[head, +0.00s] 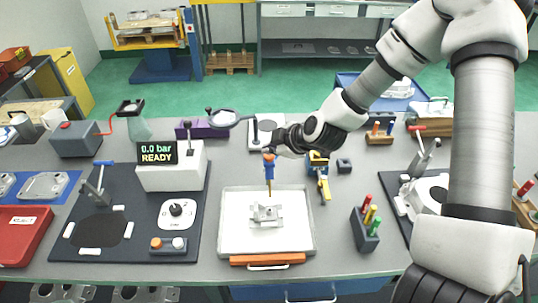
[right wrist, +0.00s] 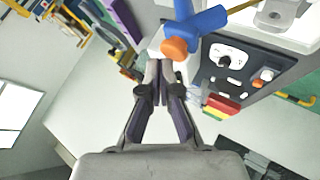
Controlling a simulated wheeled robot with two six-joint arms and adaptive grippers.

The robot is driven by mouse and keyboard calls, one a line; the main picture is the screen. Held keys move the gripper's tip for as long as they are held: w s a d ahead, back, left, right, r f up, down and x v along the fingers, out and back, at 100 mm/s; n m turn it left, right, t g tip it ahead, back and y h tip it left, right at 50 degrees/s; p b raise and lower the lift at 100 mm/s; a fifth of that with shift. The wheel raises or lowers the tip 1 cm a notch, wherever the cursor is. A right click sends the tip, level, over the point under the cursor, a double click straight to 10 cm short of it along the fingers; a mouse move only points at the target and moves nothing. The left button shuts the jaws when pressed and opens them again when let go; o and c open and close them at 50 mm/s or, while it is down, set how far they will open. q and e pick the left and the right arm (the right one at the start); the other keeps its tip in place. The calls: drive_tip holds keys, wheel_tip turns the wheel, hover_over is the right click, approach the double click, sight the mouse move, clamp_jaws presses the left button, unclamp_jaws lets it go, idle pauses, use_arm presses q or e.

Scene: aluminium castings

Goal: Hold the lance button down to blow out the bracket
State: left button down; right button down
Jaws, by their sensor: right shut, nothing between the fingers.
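The lance (head: 269,170) has a blue body, an orange button on top and a thin brass nozzle. It stands upright above the bracket, nozzle pointing down. The grey metal bracket (head: 267,213) lies in a white tray (head: 228,240). My right gripper (head: 275,150) is shut and empty, beside the orange top of the lance. In the right wrist view its closed fingertips (right wrist: 155,66) are close to the orange button (right wrist: 175,48) on the blue lance body (right wrist: 196,22). I cannot tell whether they touch. My left gripper is not in view.
A white box with a display (head: 157,152) reading 0.0 bar READY stands left of the tray.

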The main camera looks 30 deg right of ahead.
sight(270, 157)
drive_tip(key=shift+f+b, duration=0.35)
drive_tip(key=shift+f, duration=0.25)
idle(0.5)
idle(1.6)
drive_tip(key=shift+r+p, duration=1.05)
drive_tip(key=shift+p, duration=0.1)
wheel_tip(270, 157, up, 5)
drive_tip(key=p, duration=0.5)
drive_tip(key=shift+p, duration=0.4)
